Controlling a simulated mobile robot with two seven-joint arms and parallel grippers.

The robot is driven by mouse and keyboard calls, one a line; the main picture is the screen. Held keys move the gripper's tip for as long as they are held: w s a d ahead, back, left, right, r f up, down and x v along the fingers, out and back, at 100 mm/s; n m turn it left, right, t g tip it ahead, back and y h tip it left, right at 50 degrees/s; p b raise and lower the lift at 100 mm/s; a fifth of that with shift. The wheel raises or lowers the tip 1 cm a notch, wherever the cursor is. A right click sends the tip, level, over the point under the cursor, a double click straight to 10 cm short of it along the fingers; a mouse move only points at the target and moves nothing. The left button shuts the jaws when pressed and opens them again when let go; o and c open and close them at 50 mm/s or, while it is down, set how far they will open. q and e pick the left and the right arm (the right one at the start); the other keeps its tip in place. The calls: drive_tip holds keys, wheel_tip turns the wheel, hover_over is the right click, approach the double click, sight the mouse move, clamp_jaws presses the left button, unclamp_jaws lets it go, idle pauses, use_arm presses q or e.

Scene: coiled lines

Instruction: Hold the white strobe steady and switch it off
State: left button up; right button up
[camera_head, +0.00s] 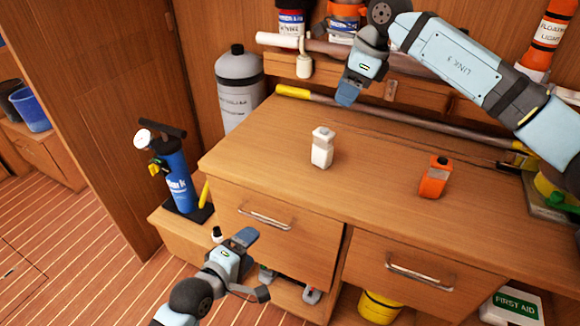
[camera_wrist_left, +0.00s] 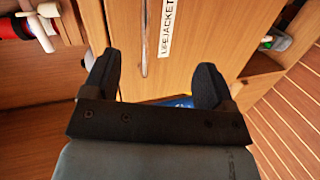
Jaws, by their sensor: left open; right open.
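The white strobe (camera_head: 321,152) stands upright on the wooden counter (camera_head: 270,150), left of its middle, with nothing touching it. My left gripper (camera_head: 255,266) is open and empty, low in front of the counter's drawers, below and left of the strobe. In the left wrist view its two dark fingers (camera_wrist_left: 157,84) are spread apart, facing a wooden front with a lettered label; the strobe is not seen there. My right gripper (camera_head: 348,92) is open above the counter's back part, up and right of the strobe and clear of it. One of its fingers is mostly hidden.
An orange strobe-like unit (camera_head: 434,178) stands on the counter to the right. A yellow-ended pole (camera_head: 385,115) lies along the back. A blue pump (camera_head: 178,180) stands left of the counter. Drawer handles (camera_head: 264,219) stick out near my left gripper. The counter around the white strobe is clear.

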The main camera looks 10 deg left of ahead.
sight(328, 141)
use_arm(q)
drive_tip(key=w+r+n, duration=0.3)
drive_tip(key=w+d+r+n+t+h, duration=0.1)
drive_tip(key=w+r+n, duration=0.2)
drive_tip(key=n, duration=0.1)
drive_tip(key=w+d+r+n, duration=0.1)
drive_tip(key=w+r+n, duration=0.2)
drive_tip(key=n, duration=0.1)
drive_tip(key=shift+w+d+r+h, duration=0.1)
drive_tip(key=shift+d+h, duration=0.15)
drive_tip(key=shift+h, duration=0.15)
drive_tip(key=w+d+r+n, duration=0.1)
drive_tip(key=w+d+r+n+h, duration=0.1)
drive_tip(key=d+n, duration=0.1)
drive_tip(key=w+d+r+n+h, duration=0.1)
drive_tip(key=r+n, duration=0.1)
drive_tip(key=shift+d+r+t, duration=0.1)
drive_tip(key=shift+d+t, duration=0.2)
drive_tip(key=shift+d, duration=0.1)
drive_tip(key=shift+w+d+r+n+h, duration=0.2)
drive_tip(key=shift+w+d+n+h, duration=0.15)
drive_tip(key=shift+d, duration=0.1)
drive_tip(key=x, duration=1.3)
drive_tip(key=shift+w+f, duration=0.1)
drive_tip(key=shift+f, duration=0.15)
drive_tip(key=c, duration=1)
drive_tip(key=shift+c, duration=0.3)
use_arm(e)
drive_tip(key=shift+c, duration=0.4)
clamp_jaws()
